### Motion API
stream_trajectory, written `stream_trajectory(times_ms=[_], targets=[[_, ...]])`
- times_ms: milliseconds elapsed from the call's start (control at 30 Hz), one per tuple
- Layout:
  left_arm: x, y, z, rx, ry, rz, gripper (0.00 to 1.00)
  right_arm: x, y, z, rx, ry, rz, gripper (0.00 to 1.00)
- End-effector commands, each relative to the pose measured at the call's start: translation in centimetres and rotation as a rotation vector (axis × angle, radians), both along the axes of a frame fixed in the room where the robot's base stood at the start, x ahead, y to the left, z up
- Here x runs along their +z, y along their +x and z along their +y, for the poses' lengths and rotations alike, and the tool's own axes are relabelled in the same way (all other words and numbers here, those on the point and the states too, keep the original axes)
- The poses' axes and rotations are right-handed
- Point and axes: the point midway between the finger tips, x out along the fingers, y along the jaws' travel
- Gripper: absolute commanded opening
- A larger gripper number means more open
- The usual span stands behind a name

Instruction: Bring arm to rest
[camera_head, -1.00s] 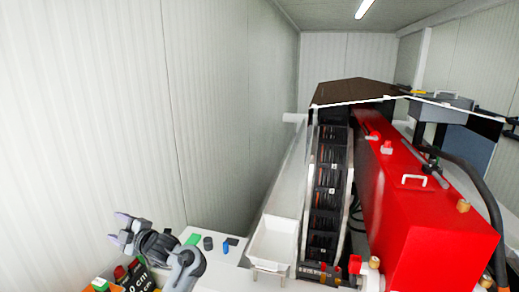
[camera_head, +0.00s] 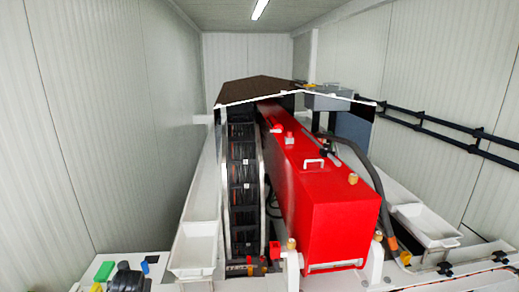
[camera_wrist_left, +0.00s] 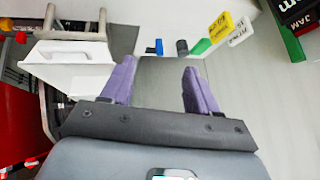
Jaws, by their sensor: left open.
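My left gripper (camera_wrist_left: 160,85) is in the left wrist view with its two purple fingers spread apart. Nothing is between them. A pale surface and floor lie beyond the fingertips. In the head view, only a dark part of my left arm (camera_head: 126,279) shows at the bottom left; its fingers cannot be made out there. My right arm and right gripper are in neither view.
The red pump housing (camera_head: 315,190) fills the middle. A white tray (camera_head: 194,268) stands left of the black belt guard (camera_head: 243,180). It also shows in the left wrist view (camera_wrist_left: 75,78). Green (camera_head: 104,271) and blue (camera_head: 145,267) blocks lie near my left arm.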

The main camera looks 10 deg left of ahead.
Motion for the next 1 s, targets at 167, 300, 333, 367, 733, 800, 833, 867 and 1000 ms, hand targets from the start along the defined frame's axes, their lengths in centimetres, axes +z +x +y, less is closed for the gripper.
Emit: stream_trajectory(times_ms=[167, 300, 333, 367, 733, 800, 833, 867, 1000], targets=[[-2.4, -3.1, -2.3, -0.196, 0.049, 0.302, 0.6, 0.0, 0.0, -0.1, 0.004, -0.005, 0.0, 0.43], [-5.3, -6.0, -5.2, -0.261, 0.048, 0.33, 0.6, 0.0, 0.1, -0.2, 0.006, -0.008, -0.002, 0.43], [-5.8, -6.6, -5.8, -0.272, 0.046, 0.331, 0.6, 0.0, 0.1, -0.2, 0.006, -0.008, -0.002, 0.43], [-6.3, -7.2, -6.5, -0.282, 0.044, 0.331, 0.6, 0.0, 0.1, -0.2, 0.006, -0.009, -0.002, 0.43], [-11.7, -21.0, -16.4, -0.441, -0.046, 0.33, 0.6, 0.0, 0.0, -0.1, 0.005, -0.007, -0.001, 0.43], [-11.8, -24.5, -18.3, -0.467, -0.077, 0.325, 0.6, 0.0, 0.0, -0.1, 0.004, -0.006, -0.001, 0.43], [-11.7, -25.9, -19.0, -0.475, -0.091, 0.324, 0.6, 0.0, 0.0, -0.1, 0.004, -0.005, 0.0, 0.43], [-11.6, -27.3, -19.6, -0.483, -0.103, 0.322, 0.6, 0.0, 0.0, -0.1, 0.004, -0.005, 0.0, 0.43], [-10.4, -32.7, -21.9, -0.505, -0.158, 0.311, 0.6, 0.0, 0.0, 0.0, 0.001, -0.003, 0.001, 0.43]])
